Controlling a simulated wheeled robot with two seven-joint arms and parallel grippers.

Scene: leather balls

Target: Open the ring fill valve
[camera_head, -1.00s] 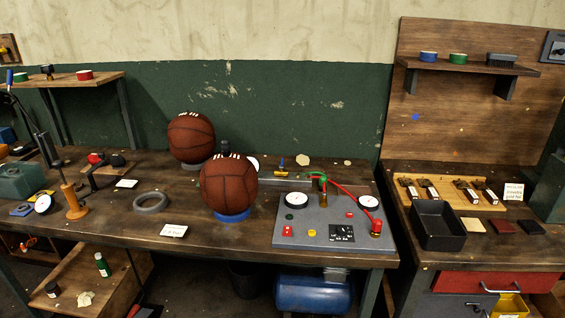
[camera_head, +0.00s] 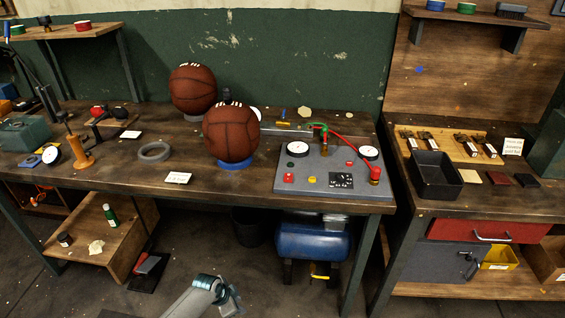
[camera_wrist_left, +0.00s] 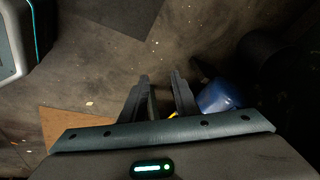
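A grey panel (camera_head: 300,181) lies on the workbench at centre right. It bears two white gauges, red and yellow buttons, a black plate and a green-topped fitting (camera_head: 322,129) with a red hose (camera_head: 346,147) running to a red and brass fitting (camera_head: 375,174). I cannot tell which part is the ring fill valve. My left gripper (camera_head: 230,302) is low in front of the bench, far below the panel. In the left wrist view its two fingers (camera_wrist_left: 160,98) are apart with nothing between them. My right gripper is not in view.
Two brown leather balls (camera_head: 231,133) (camera_head: 193,89) stand left of the panel. A grey ring (camera_head: 154,152) lies on the bench (camera_head: 120,179). A blue tank (camera_head: 312,240) stands below, also in the left wrist view (camera_wrist_left: 220,96). The floor before the bench is partly open.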

